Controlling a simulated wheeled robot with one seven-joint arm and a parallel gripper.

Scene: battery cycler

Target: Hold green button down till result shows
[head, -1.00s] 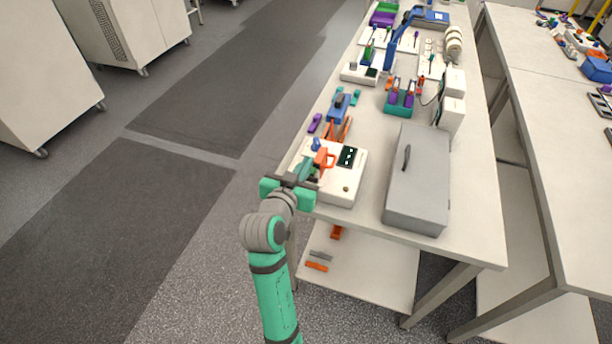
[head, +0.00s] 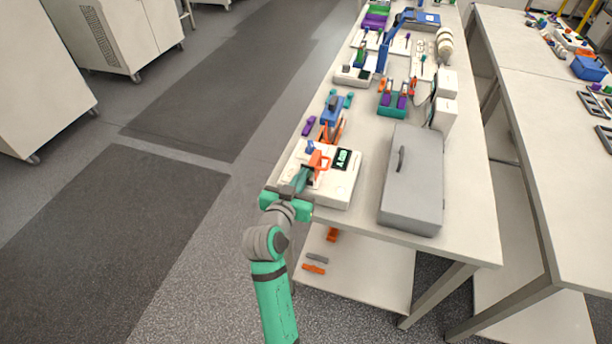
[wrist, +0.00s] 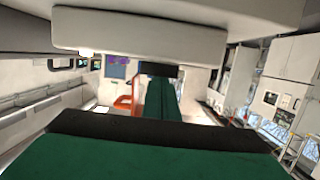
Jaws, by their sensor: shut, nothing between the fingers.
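The white battery cycler (head: 335,194) sits at the near left end of the workbench. Its dark display (head: 342,159) shows large pale green characters, too small to read surely. An orange clamp-like part (head: 319,161) stands on its top, left of the display. My gripper (head: 302,177) is shut and empty, its green fingers over the left part of the cycler's top. I cannot see the green button; my gripper may cover it. In the wrist view, the shut fingers (wrist: 161,100) point forward, and I cannot tell whether they touch anything.
A grey lidded case (head: 415,190) stands just right of the cycler. A blue device (head: 334,108), a purple piece (head: 309,126) and other bench equipment lie behind. The lower shelf (head: 355,271) holds small orange and grey parts.

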